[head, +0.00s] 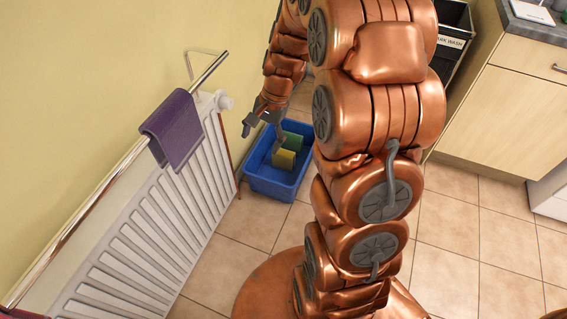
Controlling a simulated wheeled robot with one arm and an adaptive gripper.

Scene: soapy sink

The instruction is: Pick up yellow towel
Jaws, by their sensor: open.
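A small yellow item (284,159), which looks like the folded yellow towel, is inside the blue bin (273,188) on the floor. A green item (293,141) stands behind it in the same bin. My gripper (262,127) is above the left rear part of the bin, with its fingers apart and nothing visible between them. The fingers are apart from the yellow item, up and to the left of it in the picture. My arm hides the right side of the bin.
A white radiator (150,225) stands along the left wall, with a metal rail (85,210) above it. A purple towel (175,130) hangs over the rail near the bin. Wooden cabinets (500,120) and a dark bin (455,35) are at the right. The tiled floor (460,240) is clear.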

